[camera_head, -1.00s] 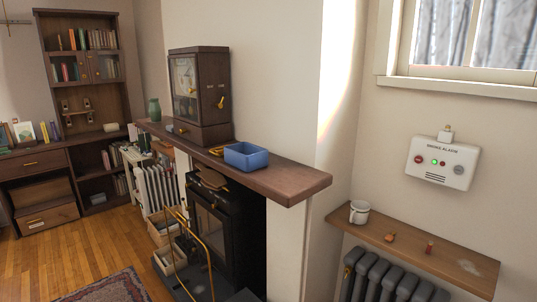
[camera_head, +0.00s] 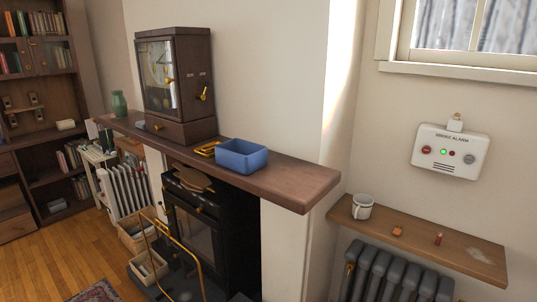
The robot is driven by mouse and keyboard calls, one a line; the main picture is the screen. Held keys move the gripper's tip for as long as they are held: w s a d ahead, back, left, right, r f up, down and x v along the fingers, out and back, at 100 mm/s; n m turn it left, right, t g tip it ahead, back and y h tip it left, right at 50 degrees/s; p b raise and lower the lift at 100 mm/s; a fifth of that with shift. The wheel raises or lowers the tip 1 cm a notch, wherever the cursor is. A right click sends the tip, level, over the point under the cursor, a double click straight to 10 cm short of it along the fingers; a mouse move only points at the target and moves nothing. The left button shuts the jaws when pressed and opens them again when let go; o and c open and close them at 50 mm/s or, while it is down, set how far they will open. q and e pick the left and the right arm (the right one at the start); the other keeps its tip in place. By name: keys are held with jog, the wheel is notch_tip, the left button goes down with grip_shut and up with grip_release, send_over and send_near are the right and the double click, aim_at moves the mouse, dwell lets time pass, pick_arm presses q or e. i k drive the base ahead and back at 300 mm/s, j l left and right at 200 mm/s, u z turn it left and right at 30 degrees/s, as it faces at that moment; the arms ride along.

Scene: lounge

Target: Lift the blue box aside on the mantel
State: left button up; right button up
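The blue box (camera_head: 242,157) is a small open-topped bin. It sits upright on the dark wooden mantel (camera_head: 295,187), right of the wooden cabinet clock (camera_head: 178,85). Neither of my grippers shows in the head view.
A green vase (camera_head: 119,104) stands at the mantel's far left end. The mantel's right end is bare. Below are a black stove (camera_head: 193,225) and a brass rail (camera_head: 180,238). A lower shelf (camera_head: 440,250) at right holds a white mug (camera_head: 362,206) and small items.

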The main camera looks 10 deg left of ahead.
aim_at(241, 156)
jog(key=i+j+z, duration=0.15)
jog(key=j+z, duration=0.55)
jog(key=z, duration=0.15)
jog(key=j+z, duration=0.2)
jog(key=j, duration=0.2)
jog(key=i+j+z, duration=0.1)
jog(key=j+z, duration=0.15)
jog(key=j, duration=0.15)
